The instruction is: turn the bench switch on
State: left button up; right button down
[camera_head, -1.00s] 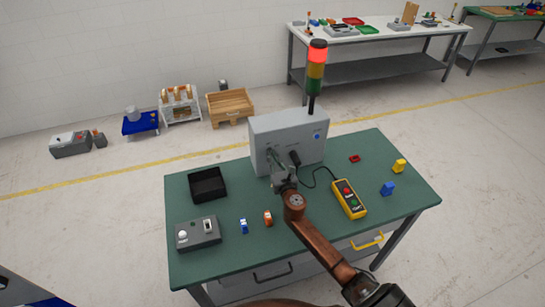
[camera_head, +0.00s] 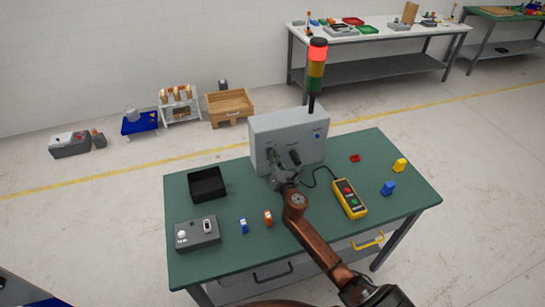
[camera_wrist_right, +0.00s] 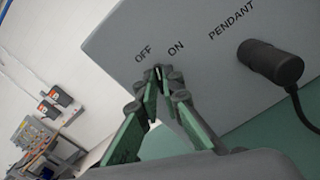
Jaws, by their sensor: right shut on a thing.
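The grey control box (camera_head: 262,132) stands at the back of the green bench (camera_head: 240,262). In the right wrist view its face (camera_wrist_right: 205,85) carries the labels OFF, ON and PENDANT. My right gripper (camera_head: 272,158) is at the box's front. In the right wrist view its fingertips (camera_wrist_right: 158,74) are closed together just below and between OFF and ON, shut on the small switch lever. The lever is mostly hidden by the fingers, so its exact position cannot be told. My left gripper is not in view.
A black pendant plug (camera_wrist_right: 270,62) with a cable sits right of the fingers. A yellow pendant (camera_head: 350,199) lies on the bench. A stack light (camera_head: 317,65) shows red on top. A black tray (camera_head: 207,185) and a grey switch unit (camera_head: 198,233) stand left.

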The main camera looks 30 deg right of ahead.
jog(key=m, duration=1.2)
jog(key=shift+d+f+m+b, duration=0.1)
jog(key=shift+f+m+b, duration=0.05)
jog(key=shift+m+b, duration=0.15)
dwell(0.4)
jog(key=c, duration=2.1)
grip_release()
jog(key=v, duration=1.2)
